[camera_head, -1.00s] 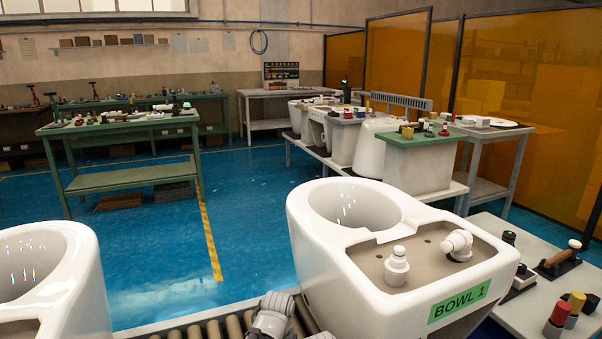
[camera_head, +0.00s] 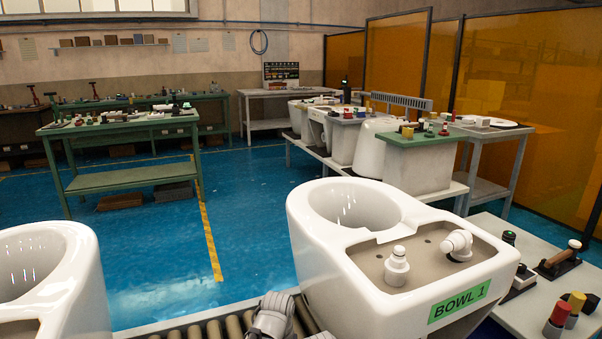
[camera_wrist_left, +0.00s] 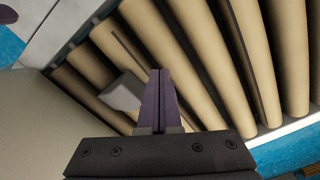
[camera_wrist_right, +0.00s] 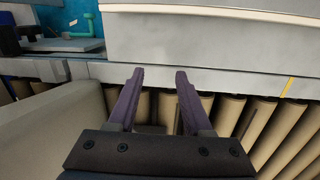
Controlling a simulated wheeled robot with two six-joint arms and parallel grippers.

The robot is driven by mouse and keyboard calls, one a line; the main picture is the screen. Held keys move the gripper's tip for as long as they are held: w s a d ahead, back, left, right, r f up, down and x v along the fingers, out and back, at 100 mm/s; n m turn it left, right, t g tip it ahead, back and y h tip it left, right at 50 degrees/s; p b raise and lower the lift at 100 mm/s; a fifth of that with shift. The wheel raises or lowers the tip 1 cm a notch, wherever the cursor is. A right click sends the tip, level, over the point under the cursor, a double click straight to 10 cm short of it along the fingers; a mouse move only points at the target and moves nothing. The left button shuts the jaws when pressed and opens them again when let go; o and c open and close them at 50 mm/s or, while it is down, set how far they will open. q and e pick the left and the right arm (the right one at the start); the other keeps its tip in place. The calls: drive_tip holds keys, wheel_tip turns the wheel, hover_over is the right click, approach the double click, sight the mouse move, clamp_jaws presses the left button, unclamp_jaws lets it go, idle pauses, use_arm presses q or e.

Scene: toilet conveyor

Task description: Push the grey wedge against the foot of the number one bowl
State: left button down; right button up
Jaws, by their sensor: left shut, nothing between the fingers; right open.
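The number one bowl (camera_head: 335,265) is white, with a green BOWL 1 label (camera_head: 459,302), and stands upright on the roller conveyor. In the left wrist view, the small grey wedge (camera_wrist_left: 122,92) lies on the rollers just left of my left gripper (camera_wrist_left: 158,72). That gripper is shut and empty, its fingertips close beside the wedge; I cannot tell whether they touch. A pale surface (camera_wrist_left: 40,125), probably the bowl, stands left of the wedge with a gap between. My right gripper (camera_wrist_right: 160,76) is open over the rollers. The wedge is hidden in the head view.
A second white bowl (camera_head: 60,285) stands at the left on the conveyor (camera_head: 215,327). A metal rail (camera_wrist_right: 200,75) runs along the rollers in the right wrist view.

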use_arm(q)
drive_tip(key=shift+f+b, duration=1.9)
use_arm(e)
drive_tip(key=shift+f, duration=1.85)
